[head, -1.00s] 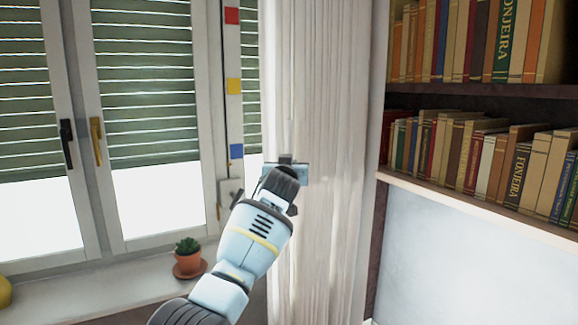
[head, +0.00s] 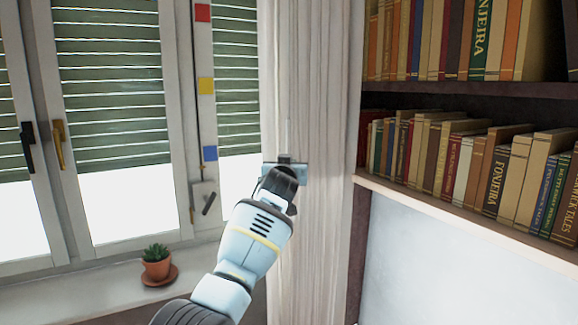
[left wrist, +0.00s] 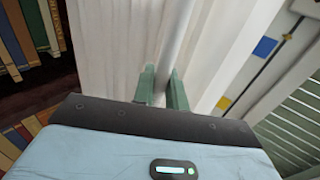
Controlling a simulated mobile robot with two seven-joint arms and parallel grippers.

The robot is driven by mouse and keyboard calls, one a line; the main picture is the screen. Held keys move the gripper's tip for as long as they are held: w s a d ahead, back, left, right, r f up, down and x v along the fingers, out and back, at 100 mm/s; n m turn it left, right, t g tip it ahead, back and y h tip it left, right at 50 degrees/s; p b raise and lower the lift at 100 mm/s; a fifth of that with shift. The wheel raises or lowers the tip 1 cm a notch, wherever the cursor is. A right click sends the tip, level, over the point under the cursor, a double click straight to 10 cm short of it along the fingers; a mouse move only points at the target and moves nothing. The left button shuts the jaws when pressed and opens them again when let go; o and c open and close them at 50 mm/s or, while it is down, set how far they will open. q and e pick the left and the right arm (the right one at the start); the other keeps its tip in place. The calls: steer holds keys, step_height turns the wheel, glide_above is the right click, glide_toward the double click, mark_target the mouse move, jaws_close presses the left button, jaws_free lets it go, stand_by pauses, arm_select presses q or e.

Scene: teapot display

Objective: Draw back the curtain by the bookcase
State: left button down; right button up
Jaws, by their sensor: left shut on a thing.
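The white pleated curtain (head: 325,110) hangs between the window and the bookcase (head: 470,88). It fills much of the upper left wrist view (left wrist: 110,45). My left gripper (head: 286,165) is at the curtain's window-side part in the head view. In the left wrist view, the green fingers (left wrist: 163,88) are shut on a slim pale rod (left wrist: 178,42) that runs upright along the curtain. The arm and gripper body hide part of the curtain in the head view. My right gripper is in neither view.
The window (head: 110,110) with slatted blinds is left of the curtain. A potted plant (head: 156,262) stands on the sill (head: 90,300), left of my arm. The bookcase's side and shelf edge (head: 450,218) are close to the curtain's right side.

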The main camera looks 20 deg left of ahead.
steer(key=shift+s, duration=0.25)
arm_select(q)
steer(key=c, duration=1.5)
jaws_free()
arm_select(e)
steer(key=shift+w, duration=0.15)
arm_select(q)
steer(key=shift+s, duration=0.1)
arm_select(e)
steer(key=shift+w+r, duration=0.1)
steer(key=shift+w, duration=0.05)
arm_select(q)
steer(key=p+v, duration=0.1)
steer(key=v, duration=0.6)
steer(key=shift+s, duration=0.35)
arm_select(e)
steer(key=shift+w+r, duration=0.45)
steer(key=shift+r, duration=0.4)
arm_select(q)
steer(key=shift+r, duration=0.1)
